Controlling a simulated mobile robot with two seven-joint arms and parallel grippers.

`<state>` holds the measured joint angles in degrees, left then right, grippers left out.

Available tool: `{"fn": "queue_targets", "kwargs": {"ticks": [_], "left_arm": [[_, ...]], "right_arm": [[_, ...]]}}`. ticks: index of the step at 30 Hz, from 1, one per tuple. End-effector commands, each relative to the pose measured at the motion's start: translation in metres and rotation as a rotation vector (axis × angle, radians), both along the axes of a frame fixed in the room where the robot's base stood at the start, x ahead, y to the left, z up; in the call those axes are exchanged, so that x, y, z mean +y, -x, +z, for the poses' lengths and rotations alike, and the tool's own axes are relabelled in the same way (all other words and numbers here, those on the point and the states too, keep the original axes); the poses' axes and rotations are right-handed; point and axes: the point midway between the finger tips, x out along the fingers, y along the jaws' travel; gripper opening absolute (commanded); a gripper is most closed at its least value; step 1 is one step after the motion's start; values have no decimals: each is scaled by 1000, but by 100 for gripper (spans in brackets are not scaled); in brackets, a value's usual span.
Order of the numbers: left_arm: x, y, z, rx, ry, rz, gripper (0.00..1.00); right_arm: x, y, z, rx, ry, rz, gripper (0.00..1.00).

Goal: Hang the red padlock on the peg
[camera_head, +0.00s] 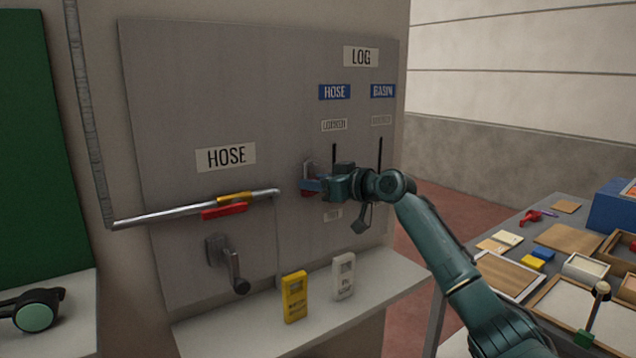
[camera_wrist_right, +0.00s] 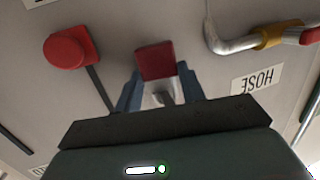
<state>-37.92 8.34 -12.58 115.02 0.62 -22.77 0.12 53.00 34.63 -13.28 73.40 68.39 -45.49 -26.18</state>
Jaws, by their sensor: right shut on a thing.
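My right gripper (camera_head: 314,186) is in front of the grey panel, its blue fingers shut on the red padlock (camera_head: 306,193). In the right wrist view the padlock's red body (camera_wrist_right: 156,62) sits between the blue fingers, with its grey shackle (camera_wrist_right: 161,95) below it in that upside-down picture. In the head view the shackle (camera_head: 309,166) points up, close to the panel. I cannot make out the peg clearly, nor whether the shackle touches it. My gripper and wrist hide part of the panel there. My left gripper is not in view.
A round red knob (camera_wrist_right: 70,47) stands on the panel beside the padlock. A pipe (camera_head: 170,213) with a yellow and red handle and a crank (camera_head: 232,270) are to the left. A cluttered table (camera_head: 520,220) is right.

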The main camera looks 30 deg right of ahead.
Motion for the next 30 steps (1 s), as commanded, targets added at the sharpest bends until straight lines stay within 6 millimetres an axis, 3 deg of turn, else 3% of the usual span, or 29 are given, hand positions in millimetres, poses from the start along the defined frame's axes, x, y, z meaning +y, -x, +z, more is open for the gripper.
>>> {"fn": "queue_targets", "kwargs": {"ticks": [2, 3, 11, 24, 30], "left_arm": [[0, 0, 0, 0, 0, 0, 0], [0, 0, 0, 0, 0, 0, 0], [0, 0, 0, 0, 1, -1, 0], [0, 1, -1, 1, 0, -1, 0], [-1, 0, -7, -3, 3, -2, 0]], "right_arm": [[0, 0, 1, -2, -1, 0, 14], [0, 0, 1, -1, 0, 0, 43], [0, 0, 0, -1, 0, -1, 64], [-3, 1, 0, -2, 1, -6, 65], [-11, 21, 1, -2, 4, -3, 65]]}}
